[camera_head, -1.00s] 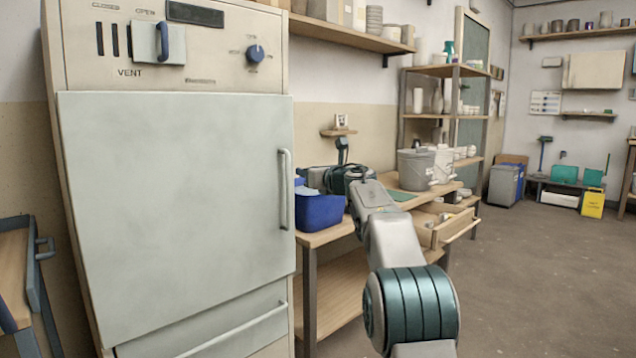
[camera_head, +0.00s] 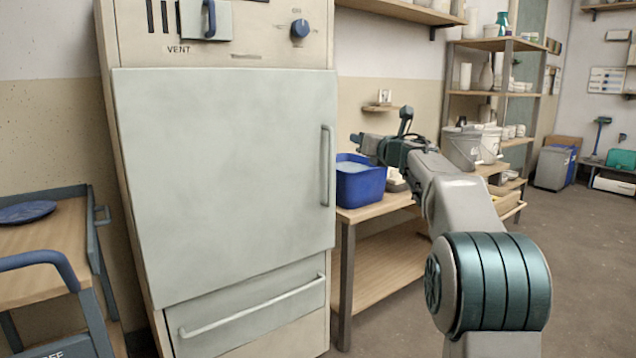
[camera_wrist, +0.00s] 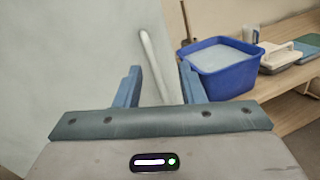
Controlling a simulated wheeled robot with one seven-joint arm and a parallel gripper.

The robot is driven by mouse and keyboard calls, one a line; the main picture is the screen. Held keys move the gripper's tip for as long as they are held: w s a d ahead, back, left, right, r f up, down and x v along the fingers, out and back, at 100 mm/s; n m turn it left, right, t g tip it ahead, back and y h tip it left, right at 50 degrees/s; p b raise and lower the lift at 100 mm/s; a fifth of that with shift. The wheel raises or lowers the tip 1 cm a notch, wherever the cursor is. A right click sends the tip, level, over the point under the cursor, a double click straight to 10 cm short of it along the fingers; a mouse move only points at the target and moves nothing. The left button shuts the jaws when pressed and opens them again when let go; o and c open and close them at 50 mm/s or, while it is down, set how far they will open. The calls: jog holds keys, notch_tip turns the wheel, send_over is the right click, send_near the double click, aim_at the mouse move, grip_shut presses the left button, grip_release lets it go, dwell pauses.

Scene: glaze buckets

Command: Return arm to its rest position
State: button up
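My arm reaches forward over the right part of the head view, and my gripper (camera_head: 357,143) is at its far end, beside the kiln-like cabinet's right edge and above the blue tub. In the wrist view my gripper (camera_wrist: 160,85) shows two blue-grey fingers standing apart with nothing between them. Behind the fingers are the cabinet's pale door (camera_wrist: 70,60) and its bar handle (camera_wrist: 153,62). The fingers look apart from the handle, though the depth gap is hard to judge.
The blue tub (camera_head: 360,184) with pale contents stands on a wooden bench (camera_head: 375,208). Grey buckets (camera_head: 461,147) stand farther back. The large cabinet (camera_head: 225,190) has a closed door. A blue-framed cart (camera_head: 50,245) holding a blue plate (camera_head: 27,211) is at left. Open floor lies at right.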

jog(key=s+d+r+m+h+p, duration=0.3)
jog(key=s+r+m+h+p, duration=0.3)
jog(key=r+m+p, duration=0.5)
jog(key=s+d+m+g+h+p, duration=0.25)
jog(key=s+m+p, duration=0.45)
jog(key=s+m, duration=0.35)
jog(key=s+a+f+m+g+y+p, duration=0.1)
jog(key=s+m+g+p, duration=0.3)
jog(key=s, duration=0.7)
jog(key=s+a+f+m+g+y+p, duration=0.1)
jog(key=s+a+f+m+g+p, duration=0.2)
jog(key=s+m+p, duration=0.3)
jog(key=s+a+f+m+g+y+p, duration=0.1)
jog(key=s+a+m+g+p, duration=0.3)
jog(key=s, duration=1.2)
jog(key=f+m+g+p, duration=0.1)
jog(key=m+p, duration=0.1)
jog(key=p, duration=0.2)
jog(key=shift+a, duration=0.15)
jog(key=shift+r, duration=0.1)
